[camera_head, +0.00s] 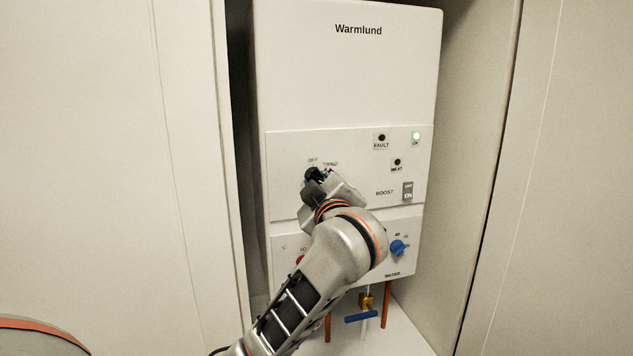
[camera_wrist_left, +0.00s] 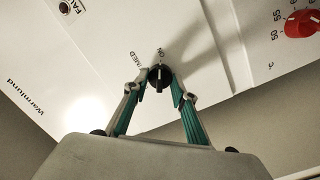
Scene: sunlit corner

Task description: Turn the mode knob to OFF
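The black mode knob (camera_wrist_left: 160,77) is on the white front panel of the Warmlund heater (camera_head: 347,60). In the head view my left gripper (camera_head: 316,180) largely covers it, below the OFF and TIMED labels. In the left wrist view, the teal-padded fingers of my left gripper (camera_wrist_left: 160,84) stand on either side of the knob, with their tips against its sides. A pale mark shows on the knob, but I cannot tell for sure which label it points to. The lettering beside the knob is partly hidden. My right gripper is not in view.
A BOOST switch (camera_head: 407,191), a lit green lamp (camera_head: 416,136) and a blue knob (camera_head: 398,248) are to the right. A red knob (camera_wrist_left: 302,22) sits on the lower panel. A blue-handled valve (camera_head: 361,317) and pipes are below. Walls (camera_head: 480,150) enclose the heater closely.

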